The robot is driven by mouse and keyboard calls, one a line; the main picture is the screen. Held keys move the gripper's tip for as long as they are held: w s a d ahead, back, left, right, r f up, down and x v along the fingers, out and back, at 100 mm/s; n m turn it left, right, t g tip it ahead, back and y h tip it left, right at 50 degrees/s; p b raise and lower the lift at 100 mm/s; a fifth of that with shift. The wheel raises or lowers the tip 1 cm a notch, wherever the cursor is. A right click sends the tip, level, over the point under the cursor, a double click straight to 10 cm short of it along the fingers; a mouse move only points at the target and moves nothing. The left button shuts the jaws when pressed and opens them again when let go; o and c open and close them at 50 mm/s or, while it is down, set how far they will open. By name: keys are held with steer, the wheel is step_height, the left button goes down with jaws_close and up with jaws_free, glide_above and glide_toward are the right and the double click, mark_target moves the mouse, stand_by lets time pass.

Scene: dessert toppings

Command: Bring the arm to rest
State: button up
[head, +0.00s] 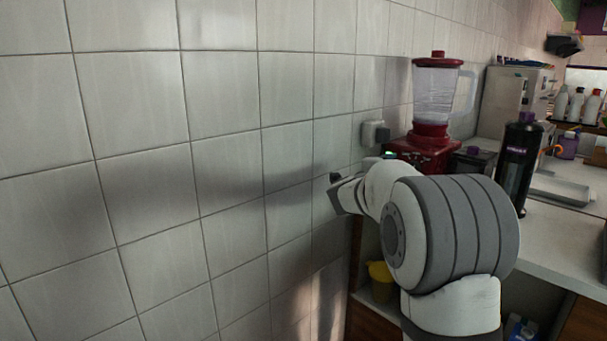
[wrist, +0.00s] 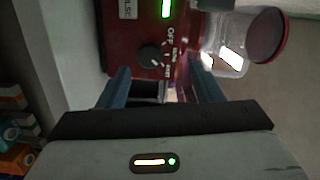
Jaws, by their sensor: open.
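My gripper (wrist: 159,82) is open in the wrist view, with its two fingers apart and nothing held between them. Its fingers point toward the red base of a blender (wrist: 120,40), which fills the upper middle of that view. In the head view my arm reaches up and bends left, and the gripper end is mostly hidden behind my own wrist. The blender (head: 436,100) stands behind my arm on the counter, with a clear jug and red lid.
A white tiled wall (head: 150,150) fills the left. A black bottle (head: 516,165) stands on the counter (head: 560,230) right of my arm. A yellow container (head: 381,280) is below, left of my arm. A clear jar (wrist: 230,55) with a dark red lid shows in the wrist view.

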steer(key=s+a+r+n+t+y+p, duration=0.2)
steer(key=a+r+n+t+y+p, duration=0.1)
steer(key=a+r+n+y+p, duration=0.4)
steer(key=s+a+r+n+g+y+p, duration=0.3)
steer(key=s+a+n+y+p, duration=0.3)
steer(key=s+a+n, duration=0.3)
steer(key=s+f+n+g+p, duration=0.1)
steer(key=s+n+g+p, duration=0.2)
steer(key=s, duration=0.7)
steer(key=s+d+f+n+g+p, duration=0.1)
steer(key=s+n+g+p, duration=0.2)
steer(key=s, duration=0.7)
steer(key=s+f+n+g+p, duration=0.1)
steer(key=s+n+g+p, duration=0.2)
steer(key=s, duration=0.7)
steer(key=shift+s+d+f+g+p, duration=0.2)
steer(key=shift+s+f+g+p, duration=0.25)
steer(key=shift+p, duration=0.45)
